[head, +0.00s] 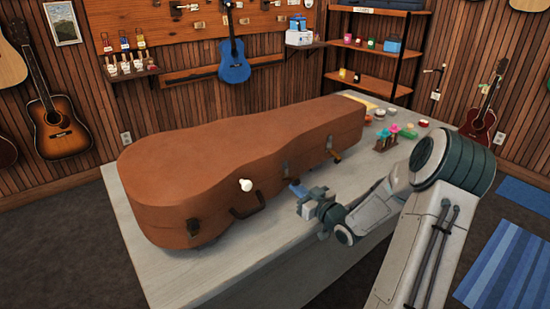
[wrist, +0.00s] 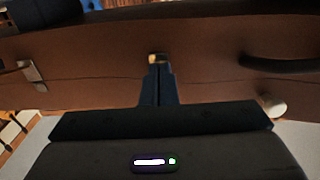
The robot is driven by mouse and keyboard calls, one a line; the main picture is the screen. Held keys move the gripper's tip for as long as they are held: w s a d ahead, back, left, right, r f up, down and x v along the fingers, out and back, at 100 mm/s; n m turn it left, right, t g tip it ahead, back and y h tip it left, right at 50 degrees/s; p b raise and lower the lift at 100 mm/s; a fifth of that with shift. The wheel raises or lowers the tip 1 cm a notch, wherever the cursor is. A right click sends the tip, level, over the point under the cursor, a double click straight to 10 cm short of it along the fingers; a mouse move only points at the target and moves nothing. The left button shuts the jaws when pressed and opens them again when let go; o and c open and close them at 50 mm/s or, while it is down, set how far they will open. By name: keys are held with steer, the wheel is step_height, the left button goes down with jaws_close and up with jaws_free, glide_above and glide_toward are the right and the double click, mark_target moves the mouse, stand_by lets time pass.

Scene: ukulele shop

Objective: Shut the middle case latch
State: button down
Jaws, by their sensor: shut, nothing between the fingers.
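The brown instrument case (head: 220,160) lies on the counter with its lid down. The middle latch (head: 284,167) is a small piece on the case's front side, at the seam. In the wrist view the brass middle latch (wrist: 157,58) shows right at the fingertips. I cannot tell whether they touch or whether the latch is fastened. My gripper (head: 292,184) is shut and empty, its blue fingers pointing at the case's front. In the wrist view its fingers (wrist: 158,82) stand together just below the latch. Another latch (head: 334,150) sits towards the case's narrow end, its metal plate sticking out.
A dark handle (head: 248,206) and a small white knob-like thing (head: 245,184) are on the case front, left of my gripper. Small coloured items (head: 390,138) stand on the counter (head: 170,270) beyond my arm. The counter's front strip is clear.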

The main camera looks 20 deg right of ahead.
steer(key=shift+r, duration=0.1)
steer(key=shift+s+d+r+p, duration=0.1)
steer(key=shift+s+r+p, duration=0.2)
steer(key=shift+r+p, duration=0.25)
steer(key=shift+s+d+r+p, duration=0.1)
steer(key=shift+s+r+p, duration=0.15)
steer(key=shift+r+p, duration=0.3)
steer(key=v, duration=0.9)
stand_by(0.4)
steer(key=shift+r, duration=0.1)
